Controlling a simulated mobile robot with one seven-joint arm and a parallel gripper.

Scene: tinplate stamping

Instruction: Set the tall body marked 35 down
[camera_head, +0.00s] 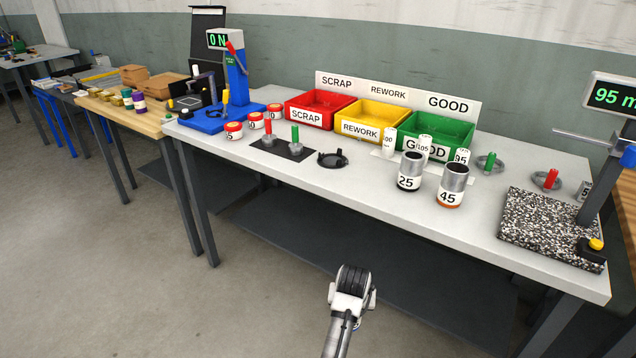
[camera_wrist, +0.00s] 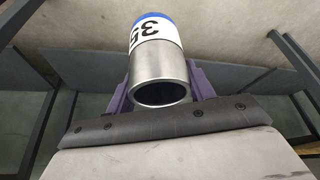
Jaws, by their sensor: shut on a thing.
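In the wrist view, the tall body marked 35 (camera_wrist: 158,68) is a bare metal cylinder with a white label and a blue end. My gripper (camera_wrist: 162,88) is shut on it, purple fingers on both sides. Its open end faces the camera, and the label reads upside down. In the head view, my gripper (camera_head: 352,285) is in front of the grey-white bench (camera_head: 330,185), low and short of its front edge. The body cannot be made out there. Tall bodies marked 25 (camera_head: 410,171) and 45 (camera_head: 452,185) stand upright on the bench.
Red (camera_head: 318,107), yellow (camera_head: 371,121) and green (camera_head: 436,136) bins line the back. A black ring fixture (camera_head: 332,159) and dark mat (camera_head: 283,150) lie left of the bodies. A speckled stone plate (camera_head: 545,230) fills the right end. Bare worktop shows along the front.

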